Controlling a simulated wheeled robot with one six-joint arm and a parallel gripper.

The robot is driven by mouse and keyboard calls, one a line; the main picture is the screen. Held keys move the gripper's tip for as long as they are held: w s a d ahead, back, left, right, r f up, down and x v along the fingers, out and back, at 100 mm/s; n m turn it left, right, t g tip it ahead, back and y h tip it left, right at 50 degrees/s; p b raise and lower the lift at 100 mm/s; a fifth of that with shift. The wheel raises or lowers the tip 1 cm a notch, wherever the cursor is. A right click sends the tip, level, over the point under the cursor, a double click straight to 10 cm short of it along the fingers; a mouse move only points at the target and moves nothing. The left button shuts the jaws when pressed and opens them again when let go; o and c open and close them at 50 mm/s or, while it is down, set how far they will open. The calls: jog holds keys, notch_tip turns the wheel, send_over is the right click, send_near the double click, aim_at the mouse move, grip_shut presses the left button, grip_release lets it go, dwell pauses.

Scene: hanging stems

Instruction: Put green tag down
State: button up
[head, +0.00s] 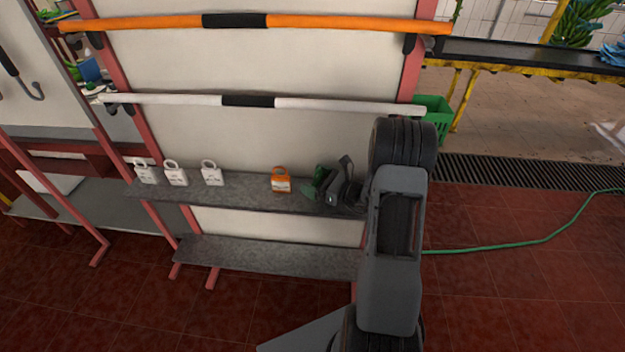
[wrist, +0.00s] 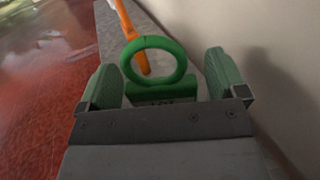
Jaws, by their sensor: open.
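The green tag (wrist: 158,96), with a ring on top, stands on the grey upper shelf (wrist: 112,32) between the fingers of my gripper (wrist: 165,85) in the wrist view. My gripper is open, with a finger on either side of the tag. In the head view the green tag (head: 318,181) is mostly hidden by my gripper (head: 325,185) at the right part of the upper shelf (head: 240,192). The orange tag (head: 281,181) stands on the shelf to the left of my gripper, and it also shows beyond the green ring in the wrist view (wrist: 125,22).
Three white tags (head: 176,174) stand at the left of the shelf. A white bar (head: 170,99) and an orange bar (head: 160,23) run above. A lower shelf (head: 260,257) is bare. The panel wall (wrist: 280,50) is close on the right in the wrist view.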

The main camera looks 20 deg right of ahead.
jog(key=v, duration=0.9)
jog(key=shift+s+d+f+b, duration=0.15)
jog(key=shift+s+d+b, duration=0.1)
jog(key=shift+b, duration=0.1)
jog(key=shift+s+d, duration=0.2)
jog(key=shift+s, duration=0.25)
jog(key=s+a+r+n+g, duration=0.35)
jog(key=a+n+g, duration=0.25)
jog(key=a+n, duration=0.2)
jog(key=s+a+r+n+g, duration=0.2)
jog(key=s+a+n+g, duration=0.2)
jog(key=a+n+g, duration=0.35)
jog(key=s+r+n+t+h, duration=0.2)
jog(key=s+r+n+h, duration=0.3)
jog(key=n+h, duration=0.6)
jog(key=shift+s+a+n, duration=0.4)
jog(key=shift+n, duration=0.55)
jog(key=shift+t, duration=0.25)
